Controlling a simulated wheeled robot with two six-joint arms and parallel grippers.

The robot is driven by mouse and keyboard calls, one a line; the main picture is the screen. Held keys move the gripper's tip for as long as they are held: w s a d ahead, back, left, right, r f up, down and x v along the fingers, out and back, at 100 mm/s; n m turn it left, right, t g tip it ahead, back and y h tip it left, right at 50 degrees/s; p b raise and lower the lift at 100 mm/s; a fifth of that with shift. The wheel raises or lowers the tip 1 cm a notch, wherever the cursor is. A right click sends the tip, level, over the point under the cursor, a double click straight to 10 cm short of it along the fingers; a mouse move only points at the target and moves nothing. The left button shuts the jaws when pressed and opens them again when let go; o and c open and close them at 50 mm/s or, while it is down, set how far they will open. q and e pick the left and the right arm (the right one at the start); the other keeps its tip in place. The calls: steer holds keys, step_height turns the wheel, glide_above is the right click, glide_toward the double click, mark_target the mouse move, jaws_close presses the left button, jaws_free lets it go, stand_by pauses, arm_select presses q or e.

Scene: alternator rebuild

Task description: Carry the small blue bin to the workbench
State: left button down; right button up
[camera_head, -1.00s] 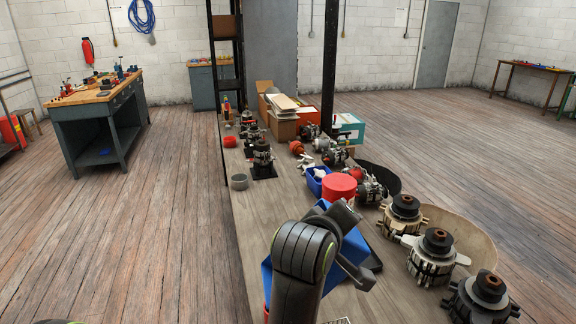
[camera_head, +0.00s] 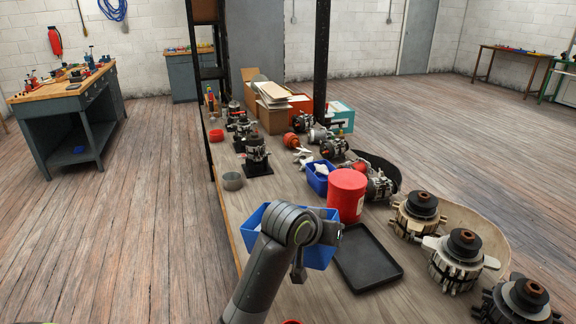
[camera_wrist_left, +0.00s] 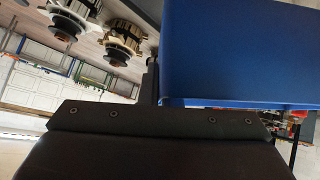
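A blue bin (camera_head: 252,224) is at the near left part of the long table, partly hidden by my left arm. My left gripper (camera_head: 318,238) is at its near side and appears shut on its wall; the fingertips are mostly hidden. In the left wrist view the bin (camera_wrist_left: 240,50) fills the upper right, close against a dark finger (camera_wrist_left: 150,80). Whether the bin touches the table is hard to tell. A workbench (camera_head: 62,92) with a wooden top and dark grey frame stands at the far left. My right gripper is not in view.
The long table (camera_head: 225,205) holds a red canister (camera_head: 346,194), an empty black tray (camera_head: 368,258), a second blue bin (camera_head: 318,180) with white parts, a grey cup (camera_head: 232,181) and several alternators (camera_head: 460,260). A black post (camera_head: 321,60) rises behind. Wooden floor (camera_head: 130,220) lies clear at left.

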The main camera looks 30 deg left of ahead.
arm_select(q)
steer(key=a+f+m+h+b, duration=0.1)
steer(key=a+f+m, duration=0.1)
steer(key=a+f+m+g+h, duration=0.1)
steer(key=a+f+m, duration=0.2)
steer(key=w+a+f+m+g+h+b, duration=0.1)
steer(key=a+f+m, duration=0.1)
steer(key=a+m, duration=0.1)
steer(key=shift+a+f+h+b, duration=0.1)
steer(key=shift+f+h+b, duration=0.15)
steer(key=shift+h+b, duration=0.05)
steer(key=shift+a+f+m+h, duration=0.3)
steer(key=shift+a+m, duration=0.2)
steer(key=shift+m, duration=0.3)
glide_above(292, 286)
step_height(292, 286, down, 6)
steer(key=r, duration=0.1)
steer(key=shift+f+p, duration=0.4)
steer(key=shift+f, duration=2.05)
steer(key=c, duration=1.6)
jaws_free()
steer(key=shift+c, duration=0.2)
steer(key=v, duration=1)
steer(key=shift+r+b, duration=0.1)
steer(key=shift+b, duration=0.25)
steer(key=shift+v, duration=0.9)
